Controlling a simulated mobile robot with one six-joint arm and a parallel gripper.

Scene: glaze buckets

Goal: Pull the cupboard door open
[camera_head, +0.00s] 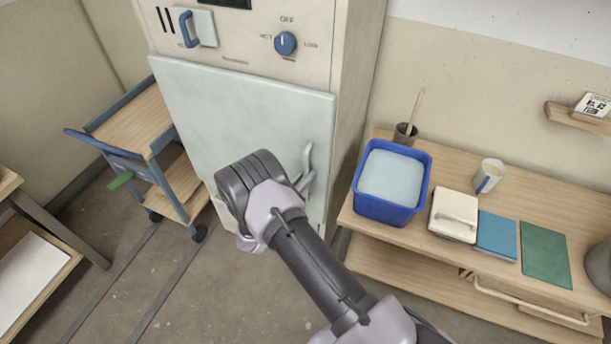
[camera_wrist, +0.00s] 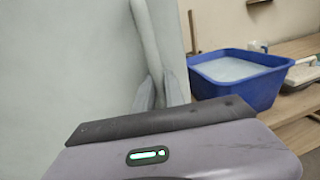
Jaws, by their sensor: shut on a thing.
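The cupboard door (camera_head: 240,110) is a pale grey-green panel below the control panel of a tall cream cabinet. It looks shut or nearly so; I cannot tell whether there is a small gap at its edge. Its upright pale handle (camera_head: 307,157) is near the right edge. My gripper (camera_head: 302,182) is at the lower part of this handle, and my wrist hides the lower middle of the door. In the wrist view, the handle (camera_wrist: 146,38) runs down between my two grey fingertips (camera_wrist: 160,92), which are shut on it.
A blue tub (camera_head: 393,208) of pale liquid, a cup (camera_head: 488,176) and coloured boards stand on a wooden bench (camera_head: 400,250) right of the cabinet. A wooden cart (camera_head: 135,122) stands close to the door's left side. Bare floor (camera_head: 190,290) lies in front.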

